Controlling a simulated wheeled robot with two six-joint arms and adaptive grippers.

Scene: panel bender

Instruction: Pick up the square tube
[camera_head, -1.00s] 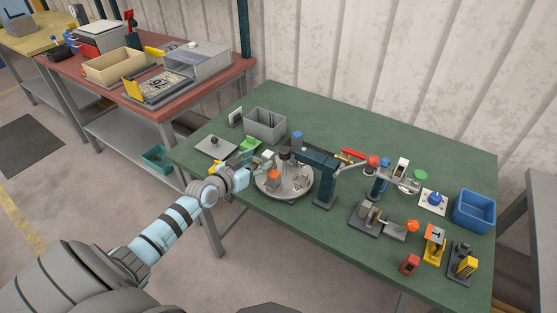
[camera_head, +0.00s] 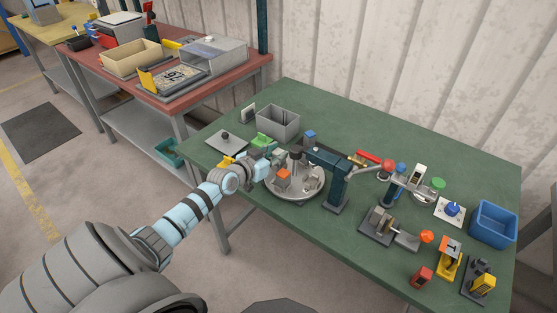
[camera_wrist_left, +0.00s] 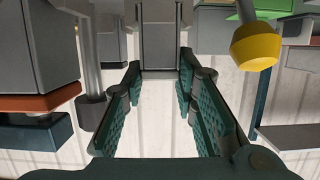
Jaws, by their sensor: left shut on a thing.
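My left gripper (camera_head: 273,158) reaches in from the left to the round grey plate (camera_head: 312,190) of a bending fixture on the green table. In the left wrist view, its two dark teal fingers (camera_wrist_left: 160,72) are closed against the sides of a pale grey, square-sided piece (camera_wrist_left: 158,58), which looks like the square tube. In the head view the tube is small and mostly hidden by the gripper, so I cannot tell whether it touches anything below. An orange block (camera_head: 283,174) sits on the plate beside the gripper. My right gripper is not in view.
A dark teal bending arm (camera_head: 330,160) stands just right of the plate. A grey bin (camera_head: 278,123) and a green piece (camera_head: 261,140) are behind the gripper. Fixtures and a blue bin (camera_head: 494,224) crowd the right. The table's back middle (camera_head: 370,125) is clear.

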